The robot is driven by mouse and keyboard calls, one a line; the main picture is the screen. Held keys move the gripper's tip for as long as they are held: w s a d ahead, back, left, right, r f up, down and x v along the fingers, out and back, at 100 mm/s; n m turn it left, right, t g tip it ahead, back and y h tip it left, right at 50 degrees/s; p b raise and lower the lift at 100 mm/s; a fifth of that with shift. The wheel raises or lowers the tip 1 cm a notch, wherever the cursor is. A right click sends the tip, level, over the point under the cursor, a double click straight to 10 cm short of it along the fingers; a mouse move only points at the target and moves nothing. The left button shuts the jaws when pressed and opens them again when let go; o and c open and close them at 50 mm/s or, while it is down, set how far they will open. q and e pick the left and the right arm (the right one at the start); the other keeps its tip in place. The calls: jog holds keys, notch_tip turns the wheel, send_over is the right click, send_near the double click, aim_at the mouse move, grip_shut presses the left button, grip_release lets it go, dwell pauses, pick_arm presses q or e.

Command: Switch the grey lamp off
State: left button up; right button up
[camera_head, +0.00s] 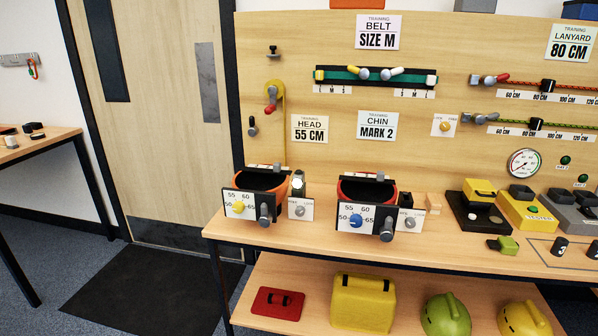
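I cannot single out the grey lamp with certainty. A small grey device with a round pale face (298,184) stands upright behind a white panel with a grey knob (300,209), right of the left orange-and-black bowl. A similar panel with a grey knob (410,222) stands beside the right bowl, with a dark block (405,199) behind it. A grey box with a dark top (572,212) sits at the right edge of the bench. Whether any lamp is lit cannot be told. Neither of my grippers is in view.
The wooden bench (330,256) holds two dial-fronted bowls (262,187) (367,196), a black tray (478,216) and a yellow tester (527,212). The lower shelf (262,314) carries cases and helmets.

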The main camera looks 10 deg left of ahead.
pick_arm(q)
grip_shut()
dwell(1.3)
